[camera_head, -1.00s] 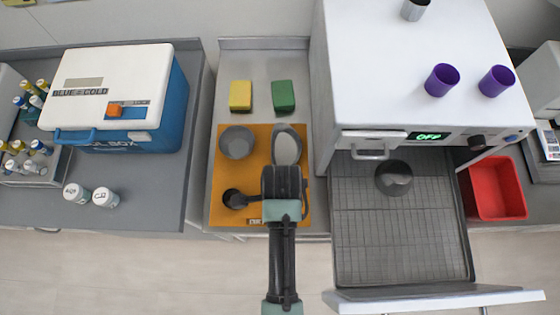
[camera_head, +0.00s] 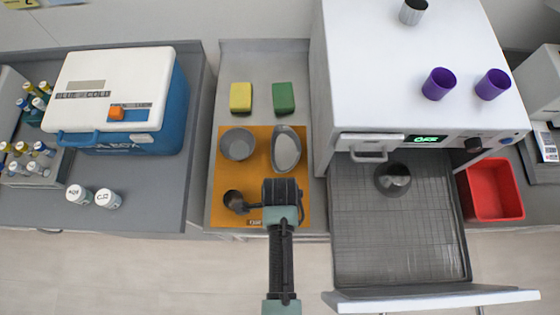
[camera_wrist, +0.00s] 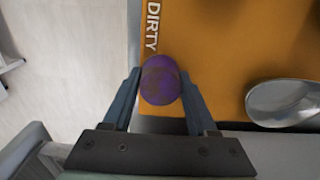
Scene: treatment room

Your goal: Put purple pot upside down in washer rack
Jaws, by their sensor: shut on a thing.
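A purple round thing, seemingly the purple pot (camera_wrist: 160,80), shows in the wrist view between the two fingers of my gripper (camera_wrist: 158,90). My gripper is shut on it near the corner of the orange mat (camera_head: 222,180) marked DIRTY. In the head view my gripper (camera_head: 283,190) hides this pot. I cannot tell whether the pot touches the mat. Two other purple pots (camera_head: 439,83) and (camera_head: 492,84) stand on top of the white washer (camera_head: 370,60). The washer rack (camera_head: 375,240) is pulled out over the open door. A grey bowl (camera_head: 392,180) sits on its back part.
The mat also holds a grey bowl (camera_head: 237,144), a metal oval dish (camera_head: 286,145) and a dark round vessel (camera_head: 236,201). Yellow (camera_head: 240,97) and green (camera_head: 283,97) sponges lie behind. A red bin (camera_head: 492,190) stands right of the rack. The rack's front is clear.

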